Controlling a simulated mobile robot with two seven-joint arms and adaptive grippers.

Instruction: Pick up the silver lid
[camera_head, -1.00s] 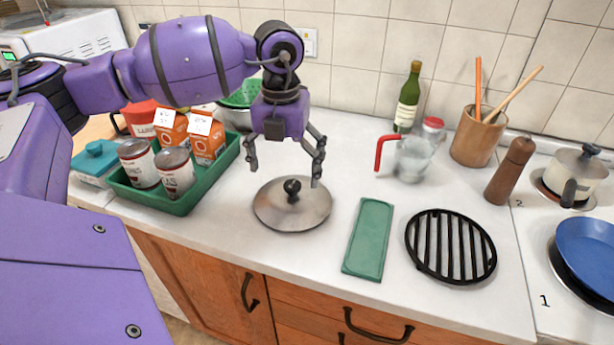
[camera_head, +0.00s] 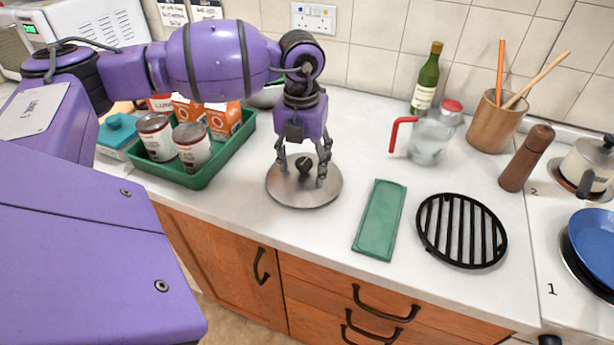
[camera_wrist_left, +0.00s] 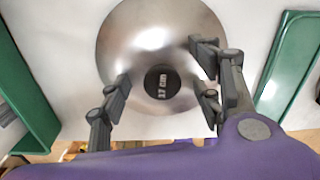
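The silver lid (camera_head: 304,194) lies flat on the white worktop, its black knob (camera_head: 303,165) facing up. It also fills the upper middle of the left wrist view (camera_wrist_left: 150,45), where its knob (camera_wrist_left: 162,82) is marked "17 cm". My left gripper (camera_head: 303,178) points down over the lid, its fingers open on either side of the knob. In the left wrist view the fingers (camera_wrist_left: 160,95) stand apart from the knob, with gaps on both sides. My right gripper is not in view.
A green tray (camera_head: 207,178) with cans and cartons stands left of the lid. A green flat slab (camera_head: 380,220) and a black trivet (camera_head: 462,231) lie to its right. A glass jug (camera_head: 430,142), wine bottle (camera_head: 426,82) and pepper mill (camera_head: 526,158) stand further right.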

